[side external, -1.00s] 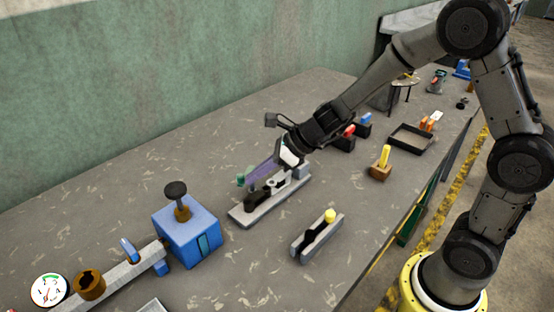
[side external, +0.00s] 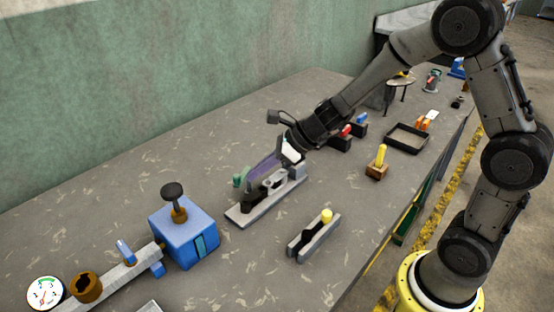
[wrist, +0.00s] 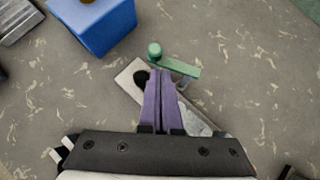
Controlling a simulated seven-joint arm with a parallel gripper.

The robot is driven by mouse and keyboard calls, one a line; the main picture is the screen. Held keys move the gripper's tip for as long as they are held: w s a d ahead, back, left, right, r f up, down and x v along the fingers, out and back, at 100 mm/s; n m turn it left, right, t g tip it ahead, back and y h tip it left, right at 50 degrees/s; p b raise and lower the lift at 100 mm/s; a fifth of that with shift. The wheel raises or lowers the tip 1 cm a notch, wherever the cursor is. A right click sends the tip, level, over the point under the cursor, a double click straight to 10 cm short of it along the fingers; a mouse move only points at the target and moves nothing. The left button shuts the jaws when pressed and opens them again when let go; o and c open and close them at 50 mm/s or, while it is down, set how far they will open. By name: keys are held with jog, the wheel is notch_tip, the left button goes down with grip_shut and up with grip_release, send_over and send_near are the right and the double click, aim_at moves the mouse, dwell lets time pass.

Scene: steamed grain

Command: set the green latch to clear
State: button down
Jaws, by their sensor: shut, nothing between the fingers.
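The green latch (wrist: 178,66) has a round green knob at one end and a flat green arm. In the wrist view it lies just beyond my fingertips, its arm running right and slightly down from the knob. In the side external view its green knob (side external: 238,181) shows at the left end of a grey base plate (side external: 238,217). My gripper (wrist: 160,71) has purple fingers, closed together and empty. Its tips are close beside the latch, but I cannot tell whether they touch it. In the side external view my gripper (side external: 251,178) hides part of the latch and plate.
A blue box (side external: 185,238) with a dark knob stands left of the plate. A grey slotted block with a yellow knob (side external: 327,215) sits to the right. A gauge (side external: 45,293) is at front left. Bare tabletop lies behind the plate, toward the wall.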

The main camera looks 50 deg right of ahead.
jog(key=s+f+v, duration=0.1)
jog(key=s+v, duration=0.1)
jog(key=v, duration=1)
jog(key=shift+f, duration=0.25)
